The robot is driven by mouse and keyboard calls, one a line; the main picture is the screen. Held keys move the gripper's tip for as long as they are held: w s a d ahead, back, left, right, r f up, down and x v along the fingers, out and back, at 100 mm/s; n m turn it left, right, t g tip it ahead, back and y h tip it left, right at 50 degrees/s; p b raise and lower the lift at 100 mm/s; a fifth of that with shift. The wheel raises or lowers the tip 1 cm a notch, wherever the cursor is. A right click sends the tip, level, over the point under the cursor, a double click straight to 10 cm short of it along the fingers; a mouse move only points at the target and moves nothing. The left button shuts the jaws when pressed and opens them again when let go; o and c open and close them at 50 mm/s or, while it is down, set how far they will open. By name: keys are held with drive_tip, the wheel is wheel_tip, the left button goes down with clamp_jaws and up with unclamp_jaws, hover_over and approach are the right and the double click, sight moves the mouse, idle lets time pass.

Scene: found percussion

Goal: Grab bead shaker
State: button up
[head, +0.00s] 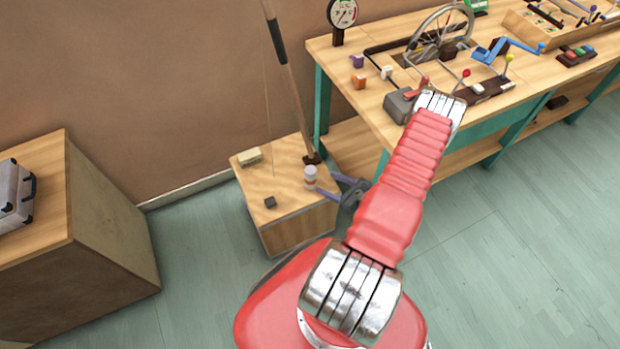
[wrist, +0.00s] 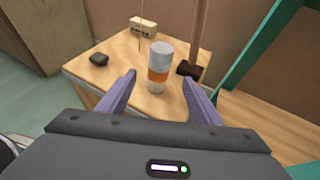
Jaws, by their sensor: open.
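The bead shaker looks like a small upright cylinder with a grey-white top, an orange band and a pale base; it shows in the wrist view (wrist: 160,68) and in the head view (head: 310,177). It stands on a low wooden box (head: 283,213). My gripper (wrist: 161,90) is open, with its two purple fingers pointing toward the shaker, one on each side in the wrist view. The fingers appear short of the shaker and not touching it. In the head view my gripper (head: 338,180) reaches in from the right, close to the shaker.
A pole (head: 287,80) stands at the box's back, its dark foot (wrist: 188,69) just right of the shaker. A small dark block (head: 270,202) and a cream block (head: 249,157) lie on the box. A green-legged workbench (head: 345,62) stands right.

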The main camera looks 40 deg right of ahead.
sight(315, 179)
drive_tip(key=shift+x, duration=2.7)
drive_tip(key=shift+f+x, duration=0.1)
drive_tip(key=shift+x, duration=1.2)
drive_tip(key=shift+f+x, duration=0.15)
drive_tip(key=shift+x, duration=1.15)
drive_tip(key=shift+s+r, duration=0.1)
drive_tip(key=c, duration=1.2)
